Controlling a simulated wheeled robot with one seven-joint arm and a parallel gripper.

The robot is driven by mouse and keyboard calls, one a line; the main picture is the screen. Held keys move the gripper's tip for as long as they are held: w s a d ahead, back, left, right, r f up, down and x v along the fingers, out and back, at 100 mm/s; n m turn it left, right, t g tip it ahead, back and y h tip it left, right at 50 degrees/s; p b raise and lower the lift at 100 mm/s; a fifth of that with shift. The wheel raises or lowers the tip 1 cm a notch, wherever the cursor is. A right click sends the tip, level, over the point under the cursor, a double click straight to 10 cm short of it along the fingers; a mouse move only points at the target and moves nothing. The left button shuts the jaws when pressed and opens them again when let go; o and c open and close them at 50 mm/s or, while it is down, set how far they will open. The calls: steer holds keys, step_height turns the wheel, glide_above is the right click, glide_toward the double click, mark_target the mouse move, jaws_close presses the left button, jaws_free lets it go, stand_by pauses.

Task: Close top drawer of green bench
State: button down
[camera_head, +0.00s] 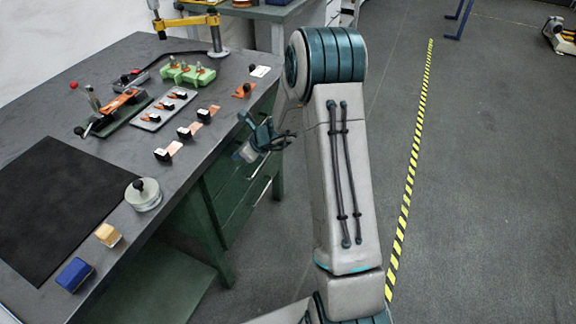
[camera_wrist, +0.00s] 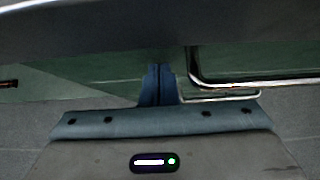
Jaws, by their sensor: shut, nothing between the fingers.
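The green bench (camera_head: 210,208) has a dark grey top and a stack of green drawers on its right-hand side. The top drawer (camera_head: 232,154) is partly hidden behind my gripper (camera_head: 246,148). I cannot tell from these views whether it stands slightly open. In the wrist view, the metal handle (camera_wrist: 255,83) of a drawer runs to the right of my gripper (camera_wrist: 157,70). A lower handle shows behind it. My blue fingers are shut together and empty, pointing at the green drawer front (camera_wrist: 110,66), just below the bench-top edge. Contact cannot be made out.
The bench top holds a black mat (camera_head: 62,205), a round metal weight (camera_head: 143,194), a blue block (camera_head: 74,274), a wooden block (camera_head: 108,235) and several clamps and fixtures. Open grey floor (camera_head: 480,200) lies to the right, with a yellow-black tape line (camera_head: 411,180).

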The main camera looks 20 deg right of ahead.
steer(key=s+d+f+p+v, duration=0.1)
steer(key=f+v, duration=0.1)
steer(key=v, duration=1.1)
steer(key=s+a+r+n+g+h+p, duration=0.1)
steer(key=s+a+r+n+g+p, duration=0.15)
steer(key=s+r+n, duration=0.4)
steer(key=s+a+r+n+g+p, duration=0.1)
steer(key=s+a+r+n+p, duration=0.1)
steer(key=s+a+r+n, duration=0.35)
steer(key=s+d+r+n+h+p, duration=0.1)
steer(key=s+d+r+n+h, duration=0.1)
steer(key=s+r+n, duration=0.2)
steer(key=s+d+r+n+h+p, duration=0.2)
steer(key=s+r+n+h, duration=0.1)
steer(key=s+n, duration=0.7)
steer(key=shift+s+r+n+p, duration=0.3)
steer(key=shift+s+r+n, duration=0.15)
steer(key=shift+r, duration=0.4)
